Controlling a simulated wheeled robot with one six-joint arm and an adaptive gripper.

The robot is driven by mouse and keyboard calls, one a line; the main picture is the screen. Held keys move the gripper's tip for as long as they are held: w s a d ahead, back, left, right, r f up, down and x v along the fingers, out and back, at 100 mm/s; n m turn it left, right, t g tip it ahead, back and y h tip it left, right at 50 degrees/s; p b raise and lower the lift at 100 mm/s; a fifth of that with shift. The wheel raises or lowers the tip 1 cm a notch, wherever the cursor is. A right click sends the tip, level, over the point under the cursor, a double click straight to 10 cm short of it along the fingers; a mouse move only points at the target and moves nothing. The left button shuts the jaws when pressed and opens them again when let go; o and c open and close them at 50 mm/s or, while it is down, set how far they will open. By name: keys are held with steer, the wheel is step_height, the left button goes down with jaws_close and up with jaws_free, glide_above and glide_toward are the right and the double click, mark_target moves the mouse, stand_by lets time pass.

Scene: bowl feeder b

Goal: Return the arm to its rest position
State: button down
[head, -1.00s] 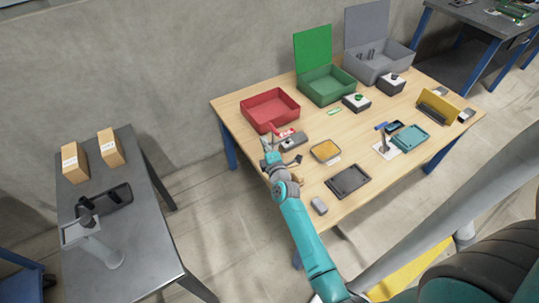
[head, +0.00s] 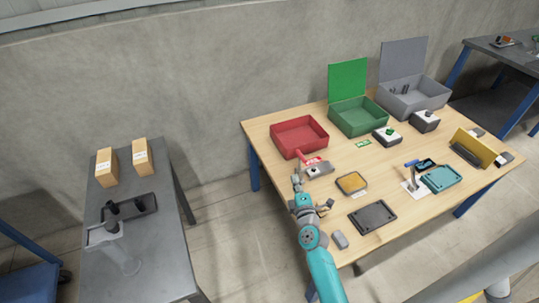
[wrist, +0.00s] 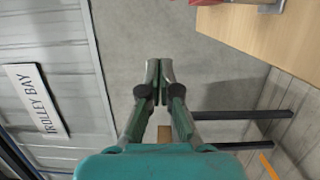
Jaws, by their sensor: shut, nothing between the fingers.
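My arm reaches up from the bottom of the head view to the near left edge of the wooden table (head: 330,195). My gripper (head: 297,176) is small there, near that edge and below the red bin. In the wrist view my gripper (wrist: 160,64) has its two fingers together with nothing between them. Grey floor lies behind the fingers, and they touch nothing that I can see.
The red bin (head: 299,137) and a grey device with a red part (head: 318,170) are close to my gripper. A grey metal table (head: 165,232) stands left, with a floor gap between.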

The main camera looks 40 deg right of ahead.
steer(key=s+a+f+m+y, duration=0.1)
steer(key=s+a+m+y, duration=0.4)
steer(key=s+a, duration=1.5)
steer(key=s+a+r+m+y, duration=0.2)
steer(key=s+r, duration=0.4)
steer(key=s, duration=0.3)
steer(key=s+a+r+m+y, duration=0.2)
steer(key=s+a+r+m, duration=0.3)
steer(key=s, duration=0.4)
steer(key=shift+s+a+r+g, duration=0.15)
steer(key=shift+a+r+g, duration=0.25)
steer(key=shift+a+r, duration=0.3)
